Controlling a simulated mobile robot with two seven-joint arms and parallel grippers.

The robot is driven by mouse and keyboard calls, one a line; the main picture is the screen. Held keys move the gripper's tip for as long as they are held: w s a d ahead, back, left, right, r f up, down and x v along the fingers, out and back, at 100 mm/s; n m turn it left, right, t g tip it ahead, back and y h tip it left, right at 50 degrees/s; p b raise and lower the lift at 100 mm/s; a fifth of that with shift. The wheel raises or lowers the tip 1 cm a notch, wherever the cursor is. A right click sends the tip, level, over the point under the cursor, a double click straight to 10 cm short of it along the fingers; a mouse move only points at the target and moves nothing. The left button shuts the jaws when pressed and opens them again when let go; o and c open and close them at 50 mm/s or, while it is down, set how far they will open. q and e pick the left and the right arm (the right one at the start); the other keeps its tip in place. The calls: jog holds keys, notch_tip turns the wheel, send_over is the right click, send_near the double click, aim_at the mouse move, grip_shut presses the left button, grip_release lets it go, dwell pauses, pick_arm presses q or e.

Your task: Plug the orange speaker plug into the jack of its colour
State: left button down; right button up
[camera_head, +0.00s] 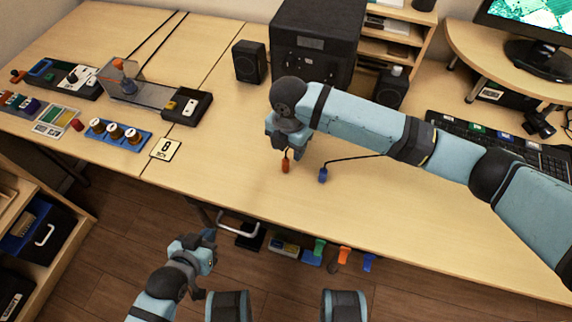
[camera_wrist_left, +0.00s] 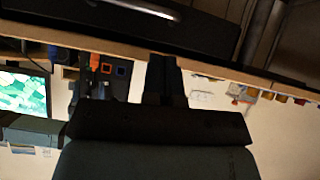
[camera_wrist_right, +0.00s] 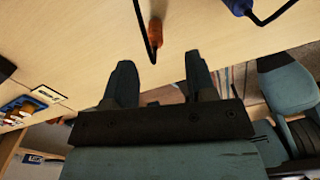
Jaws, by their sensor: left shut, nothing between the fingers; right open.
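The orange speaker plug (camera_head: 285,167) stands out on the table on a dark cable, just below my right gripper (camera_head: 286,148). The right wrist view shows this plug (camera_wrist_right: 155,33) just past the tips of my open right gripper (camera_wrist_right: 160,64), roughly in line with the gap and not held. A blue plug (camera_head: 323,175) lies to its right on its own cable. My left gripper (camera_head: 208,237) is shut and empty, off the table's front edge. In the left wrist view, an orange-edged square (camera_wrist_left: 106,68) and a blue-edged square (camera_wrist_left: 121,71) show on a dark panel; they may be jacks.
A black speaker box (camera_head: 315,45) stands behind my right gripper, with a small speaker (camera_head: 249,61) to its left. A blue tray with several knobs (camera_head: 119,135) and a card marked 8 (camera_head: 166,149) lie to the left. The table's front middle is clear.

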aim_at(286, 160)
jog(key=shift+a+f+b, duration=0.15)
jog(key=shift+a+f, duration=0.05)
jog(key=shift+f, duration=1.6)
jog(key=shift+a+f+b, duration=0.15)
jog(key=shift+f, duration=1.6)
grip_shut()
jog(key=shift+r, duration=0.1)
